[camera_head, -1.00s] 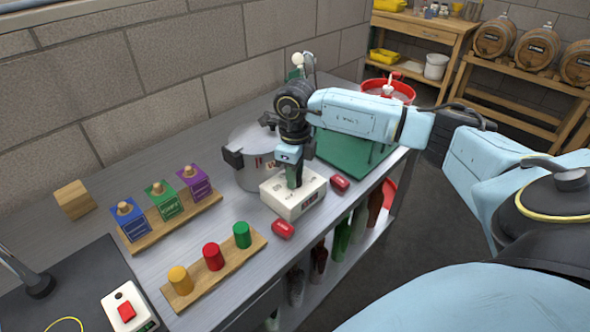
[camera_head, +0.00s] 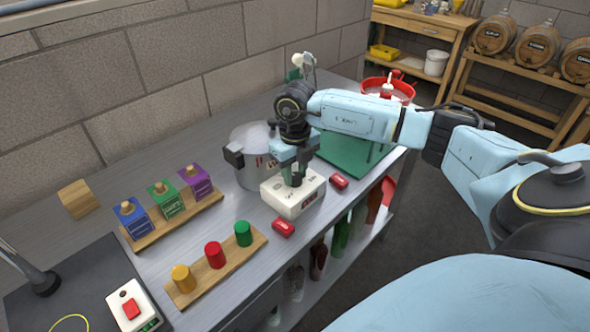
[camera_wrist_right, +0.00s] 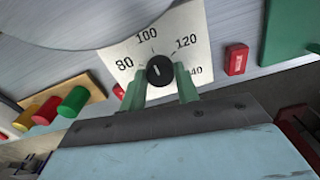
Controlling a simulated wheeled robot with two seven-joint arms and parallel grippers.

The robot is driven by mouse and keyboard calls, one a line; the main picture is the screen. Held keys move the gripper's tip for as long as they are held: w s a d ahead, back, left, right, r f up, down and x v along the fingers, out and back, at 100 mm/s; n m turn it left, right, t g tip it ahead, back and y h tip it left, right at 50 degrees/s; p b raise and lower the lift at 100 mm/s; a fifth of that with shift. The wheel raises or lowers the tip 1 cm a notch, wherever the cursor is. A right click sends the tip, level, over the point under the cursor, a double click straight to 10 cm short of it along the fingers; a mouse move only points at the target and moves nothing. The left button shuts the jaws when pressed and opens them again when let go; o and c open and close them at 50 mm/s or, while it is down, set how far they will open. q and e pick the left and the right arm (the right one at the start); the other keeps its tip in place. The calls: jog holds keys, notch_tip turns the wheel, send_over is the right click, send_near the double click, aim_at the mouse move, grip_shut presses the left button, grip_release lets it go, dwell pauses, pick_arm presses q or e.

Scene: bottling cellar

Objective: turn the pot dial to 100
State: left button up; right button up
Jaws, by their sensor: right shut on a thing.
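The white dial box (camera_head: 285,203) stands on the steel bench in front of the metal pot (camera_head: 249,172). In the right wrist view its white scale face (camera_wrist_right: 196,40) reads 80, 100, 120 and a partly covered 140. The round black knob (camera_wrist_right: 160,70) has a white line on it that points roughly at 100; exact alignment is hard to tell. My right gripper (camera_head: 292,183) points down onto the box. Its green fingers (camera_wrist_right: 163,90) are shut on the knob, one at each side. The head view hides the knob behind the gripper. My left gripper is out of view.
Two small red blocks (camera_head: 283,228) (camera_head: 339,181) lie beside the box. A rack of coloured cylinders (camera_head: 223,268) and a rack of coloured blocks (camera_head: 175,216) stand to the left. A green stand (camera_head: 345,152) is to the right. The bench front edge is close.

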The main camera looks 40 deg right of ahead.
aim_at(295, 176)
jog(key=shift+r, duration=0.1)
jog(key=o, duration=1)
jog(key=shift+c, duration=0.2)
notch_tip(295, 176, up, 13)
jog(key=shift+r, duration=0.15)
